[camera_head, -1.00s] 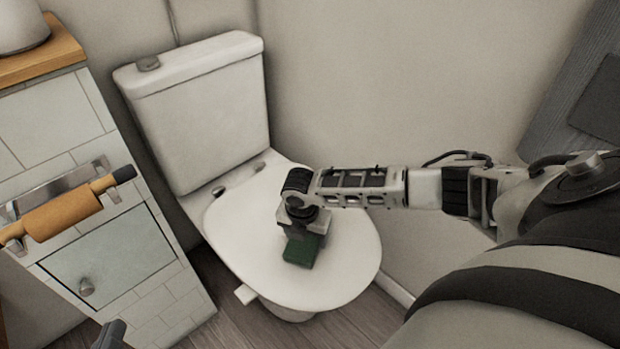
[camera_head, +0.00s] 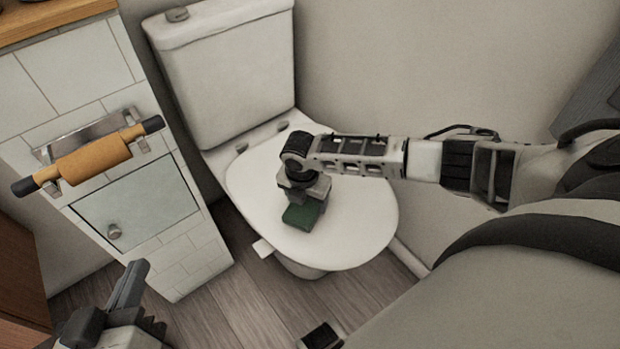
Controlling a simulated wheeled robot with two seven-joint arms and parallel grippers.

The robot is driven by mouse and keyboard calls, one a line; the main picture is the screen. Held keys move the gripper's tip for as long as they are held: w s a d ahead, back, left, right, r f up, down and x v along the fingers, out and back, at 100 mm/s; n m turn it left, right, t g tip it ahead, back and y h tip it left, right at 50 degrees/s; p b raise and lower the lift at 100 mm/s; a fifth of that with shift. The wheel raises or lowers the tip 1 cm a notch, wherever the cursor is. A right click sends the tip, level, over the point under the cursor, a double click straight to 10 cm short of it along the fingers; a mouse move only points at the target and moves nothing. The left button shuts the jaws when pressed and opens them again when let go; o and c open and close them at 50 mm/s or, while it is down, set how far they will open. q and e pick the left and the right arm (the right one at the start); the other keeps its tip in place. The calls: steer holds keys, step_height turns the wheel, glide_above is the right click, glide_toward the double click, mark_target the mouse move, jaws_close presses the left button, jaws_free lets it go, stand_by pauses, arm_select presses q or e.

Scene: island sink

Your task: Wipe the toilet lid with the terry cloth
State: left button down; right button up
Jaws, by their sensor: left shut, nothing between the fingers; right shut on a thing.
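The white toilet lid (camera_head: 355,225) is closed and lies flat in the middle of the view. My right gripper (camera_head: 303,200) points down over the lid, left of its middle. It is shut on the dark green terry cloth (camera_head: 302,217), which is at the lid's surface. The gripper hides part of the cloth, and I cannot tell for sure whether the cloth presses on the lid. My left gripper (camera_head: 130,285) is at the bottom left, shut and empty, well apart from the toilet.
The toilet tank (camera_head: 228,80) stands behind the lid against the wall. A tiled cabinet (camera_head: 70,75) is at the left, with a rolling pin (camera_head: 92,160) on a metal holder (camera_head: 95,135). The wooden floor (camera_head: 225,300) is open between cabinet and toilet.

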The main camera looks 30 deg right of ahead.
mark_target(345, 183)
steer(key=shift+w+d, duration=0.2)
steer(key=shift+d, duration=1.9)
steer(key=shift+w+d+f, duration=0.1)
steer(key=shift+d, duration=1.1)
steer(key=shift+d+f, duration=0.1)
steer(key=shift+d, duration=1.1)
steer(key=shift+w+d+r, duration=0.1)
steer(key=shift+d, duration=1.55)
steer(key=shift+r, duration=0.15)
steer(key=shift+a+r+p, duration=0.1)
steer(key=shift+a+p, duration=0.65)
steer(key=shift+a, duration=0.5)
steer(key=shift+s+a+f+p, duration=0.15)
steer(key=shift+a+p, duration=0.35)
steer(key=shift+a, duration=1)
steer(key=shift+s+a+f+p, duration=0.1)
steer(key=shift+a+p, duration=0.35)
steer(key=shift+a, duration=1.05)
steer(key=shift+s+a+p, duration=0.2)
steer(key=shift+a+p, duration=0.35)
steer(key=shift+a, duration=1.35)
steer(key=shift+r, duration=0.15)
